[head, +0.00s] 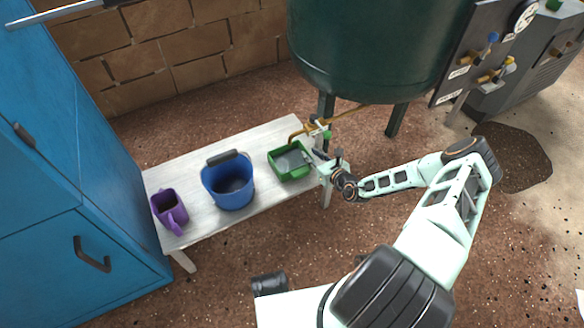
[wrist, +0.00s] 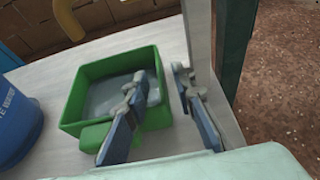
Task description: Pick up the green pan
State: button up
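The green pan (head: 296,174) is a square, shallow box with a grey inner floor. It sits upright on the right end of the white bench. In the wrist view the pan (wrist: 75,98) fills the middle left, with a green tab at its near side. My gripper (head: 322,158) is at the pan's right side. In the wrist view my gripper (wrist: 161,78) is open, with one finger over the pan and the other to the right of it. The pan's right wall appears between the fingers. Contact cannot be told.
The white bench (head: 211,217) also holds a blue bucket (head: 231,188) and a purple jug (head: 168,209) to the left. A yellow-brown pipe (head: 294,134) ends behind the pan. A dark green tank (head: 375,60) stands behind, a blue cabinet (head: 60,190) at left.

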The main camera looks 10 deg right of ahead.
jog(key=shift+w+a+f, duration=0.25)
jog(key=shift+w, duration=0.25)
grip_shut()
jog(key=shift+r, duration=0.2)
